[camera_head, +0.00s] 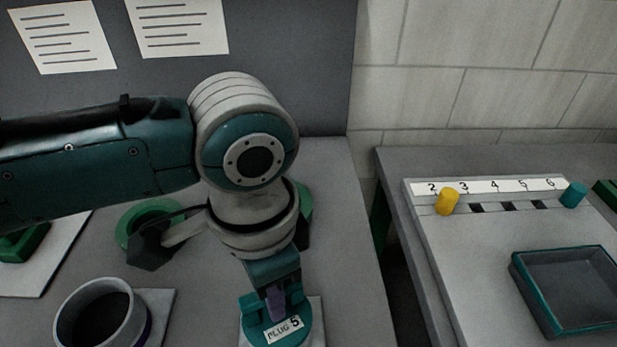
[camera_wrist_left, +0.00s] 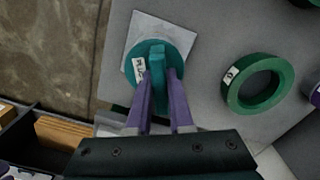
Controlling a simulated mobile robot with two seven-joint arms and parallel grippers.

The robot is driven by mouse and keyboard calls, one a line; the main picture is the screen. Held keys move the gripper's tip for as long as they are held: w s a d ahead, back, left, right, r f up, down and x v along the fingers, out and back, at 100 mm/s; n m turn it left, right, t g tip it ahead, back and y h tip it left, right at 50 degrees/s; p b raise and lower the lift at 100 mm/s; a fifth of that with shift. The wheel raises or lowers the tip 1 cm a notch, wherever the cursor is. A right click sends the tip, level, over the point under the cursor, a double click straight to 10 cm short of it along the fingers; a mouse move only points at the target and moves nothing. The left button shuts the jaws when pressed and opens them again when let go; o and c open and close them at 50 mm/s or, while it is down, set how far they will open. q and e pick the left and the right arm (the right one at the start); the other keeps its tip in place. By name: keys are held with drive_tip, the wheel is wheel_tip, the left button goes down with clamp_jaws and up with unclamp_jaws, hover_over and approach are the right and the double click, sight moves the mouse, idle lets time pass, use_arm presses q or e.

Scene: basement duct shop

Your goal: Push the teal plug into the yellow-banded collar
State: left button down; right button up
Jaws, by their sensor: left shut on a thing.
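The teal plug (camera_head: 262,333) is a round disc with a raised grip and a label reading PLUG 5, at the bottom of the head view. The teal plug (camera_wrist_left: 137,52) also shows in the left wrist view, over a pale square plate (camera_wrist_left: 150,22). My left gripper (camera_head: 276,300) points down and is shut on the plug's raised grip. In the left wrist view its purple fingers (camera_wrist_left: 160,88) stand on either side of that grip. I cannot tell whether the plug touches the plate. I see no yellow band on any collar in view. My right gripper is not in view.
A grey collar (camera_head: 75,300) with a purple band stands at the lower left. A green ring (camera_head: 128,222) lies behind my wrist, partly hidden. Across a gap, a second table (camera_head: 480,160) holds a numbered board (camera_head: 430,215) with yellow and teal pegs, and a dark tray (camera_head: 530,290).

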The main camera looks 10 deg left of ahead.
use_arm(q)
drive_tip(key=shift+f, duration=0.1)
drive_tip(key=c, duration=0.7)
unclamp_jaws()
wheel_tip(320, 180, up, 10)
drive_tip(key=shift+p, duration=0.65)
